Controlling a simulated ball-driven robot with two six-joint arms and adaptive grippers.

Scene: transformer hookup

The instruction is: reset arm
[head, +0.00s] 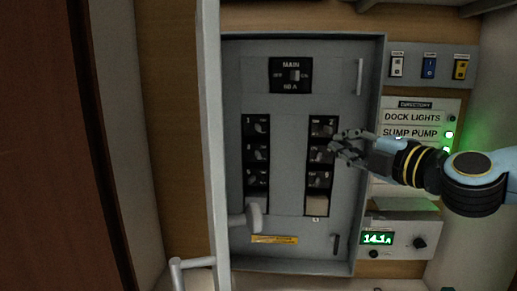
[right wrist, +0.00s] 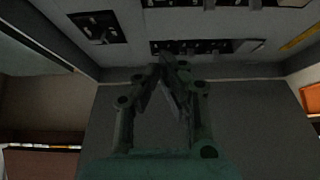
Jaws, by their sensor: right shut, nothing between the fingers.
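My right gripper (head: 341,143) is in front of the grey breaker panel (head: 283,225), at the right column of breakers (head: 320,180). Its fingers are shut and empty. In the right wrist view the right gripper (right wrist: 168,62) points toward the panel face, with its fingertips close to a dark breaker strip (right wrist: 195,47). I cannot tell whether the tips touch a breaker. My right arm (head: 440,170) comes in from the right. My left gripper does not show in either view.
A main switch (head: 290,75) sits at the panel's top, above a left breaker column (head: 256,155). The open panel door (head: 210,130) stands at the left. Switches (head: 429,66), a labelled directory (head: 411,117) and a green-lit meter (head: 377,239) are on the right.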

